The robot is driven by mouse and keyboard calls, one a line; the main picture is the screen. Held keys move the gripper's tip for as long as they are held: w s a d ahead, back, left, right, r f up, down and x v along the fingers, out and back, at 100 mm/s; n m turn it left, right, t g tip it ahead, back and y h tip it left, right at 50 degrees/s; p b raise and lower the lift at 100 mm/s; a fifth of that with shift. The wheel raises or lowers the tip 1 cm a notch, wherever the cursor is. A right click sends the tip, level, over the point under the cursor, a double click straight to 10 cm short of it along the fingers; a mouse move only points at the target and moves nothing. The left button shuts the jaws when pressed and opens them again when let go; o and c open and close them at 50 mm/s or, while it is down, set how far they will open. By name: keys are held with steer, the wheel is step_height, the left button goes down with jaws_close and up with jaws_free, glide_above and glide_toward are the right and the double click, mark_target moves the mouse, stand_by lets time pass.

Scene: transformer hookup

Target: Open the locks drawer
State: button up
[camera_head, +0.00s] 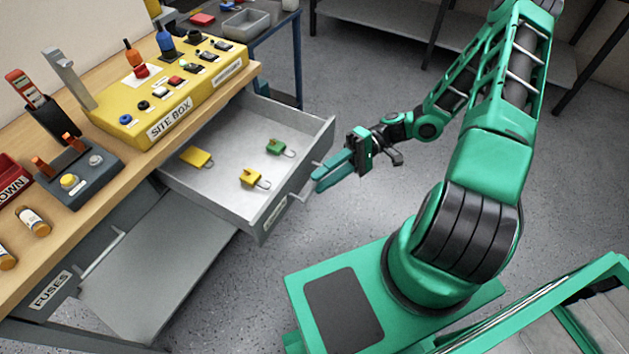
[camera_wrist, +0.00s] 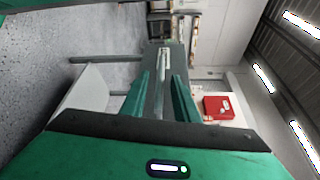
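The locks drawer (camera_head: 225,192) is a grey drawer, pulled well out from under the bench. Two yellow padlocks and a green padlock (camera_head: 275,147) lie inside it. Its front carries a bar handle (camera_head: 302,194) and a label too small to read. My gripper (camera_head: 316,183) is just outside the drawer front, with its teal fingertips close to the handle; I cannot tell whether they touch it. In the wrist view my two fingers (camera_wrist: 163,78) stand apart with a visible gap, and a grey panel shows beyond and between them.
A yellow site box (camera_head: 170,95) stands on the wooden bench above the drawer. A grey panel (camera_head: 160,265) extends below the drawer, beside a FUSES label (camera_head: 50,290). A red box (camera_wrist: 222,107) shows in the wrist view.

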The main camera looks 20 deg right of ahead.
steer(key=v, duration=0.7)
steer(key=shift+d, duration=0.3)
steer(key=s+d+r+m+t+h, duration=0.1)
steer(key=s+d+r+m+h, duration=0.1)
steer(key=s+d+r+h, duration=0.2)
steer(key=s+d+r+m+t+h, duration=0.2)
steer(key=s+r+h, duration=0.4)
steer(key=r, duration=0.3)
steer(key=s+d+r+m+t+h, duration=0.2)
steer(key=s+d+r+m+h, duration=0.1)
steer(key=s+d+r+h, duration=0.2)
steer(key=shift+s+d+r+m+h, duration=0.25)
steer(key=shift+d+r+h, duration=0.4)
steer(key=shift+r, duration=0.65)
steer(key=shift+w, duration=0.15)
